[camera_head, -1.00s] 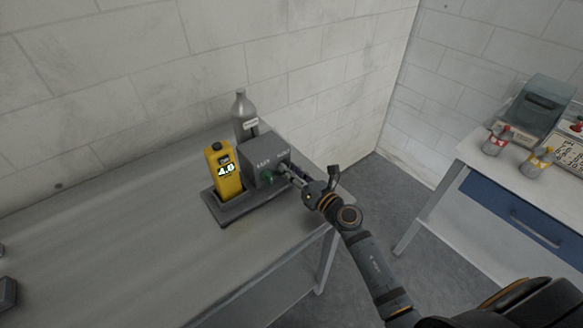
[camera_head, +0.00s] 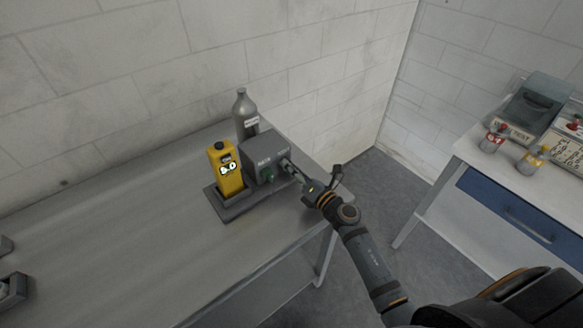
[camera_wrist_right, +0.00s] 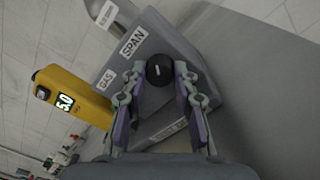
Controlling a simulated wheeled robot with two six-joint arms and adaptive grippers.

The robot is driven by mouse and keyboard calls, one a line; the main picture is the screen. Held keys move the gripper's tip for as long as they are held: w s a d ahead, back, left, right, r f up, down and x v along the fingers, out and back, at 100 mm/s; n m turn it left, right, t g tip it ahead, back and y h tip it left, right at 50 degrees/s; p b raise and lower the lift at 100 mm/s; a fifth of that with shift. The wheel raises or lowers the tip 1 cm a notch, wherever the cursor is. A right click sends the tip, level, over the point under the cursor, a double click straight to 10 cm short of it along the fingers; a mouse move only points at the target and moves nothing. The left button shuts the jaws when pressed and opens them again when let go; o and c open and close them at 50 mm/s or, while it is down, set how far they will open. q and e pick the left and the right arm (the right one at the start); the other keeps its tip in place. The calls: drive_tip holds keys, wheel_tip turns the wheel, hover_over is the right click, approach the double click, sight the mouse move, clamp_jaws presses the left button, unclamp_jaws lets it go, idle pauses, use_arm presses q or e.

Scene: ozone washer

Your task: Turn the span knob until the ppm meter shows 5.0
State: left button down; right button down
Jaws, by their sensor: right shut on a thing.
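The yellow ppm meter (camera_head: 226,172) stands in a dark grey base on the bench. Its digits are blurred in the head view; in the right wrist view the meter (camera_wrist_right: 72,97) appears to read 5.0. In the wrist view the black span knob (camera_wrist_right: 159,69) sits below the SPAN label (camera_wrist_right: 134,41). My right gripper (camera_head: 289,166) is shut on this knob, with a finger on each side (camera_wrist_right: 160,82). My left gripper is out of view.
A grey bottle (camera_head: 244,115) stands behind the box, near the wall. Dark objects (camera_head: 12,289) lie at the bench's left edge. The bench (camera_head: 110,245) between is clear. A second table at right holds red and yellow labelled containers (camera_head: 493,139).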

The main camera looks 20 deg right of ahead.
drive_tip(key=c, duration=1)
unclamp_jaws()
drive_tip(key=shift+s+d+f, duration=0.1)
drive_tip(key=shift+s+d, duration=0.1)
drive_tip(key=shift+s, duration=0.15)
drive_tip(key=v, duration=1.1)
drive_tip(key=shift+s, duration=0.15)
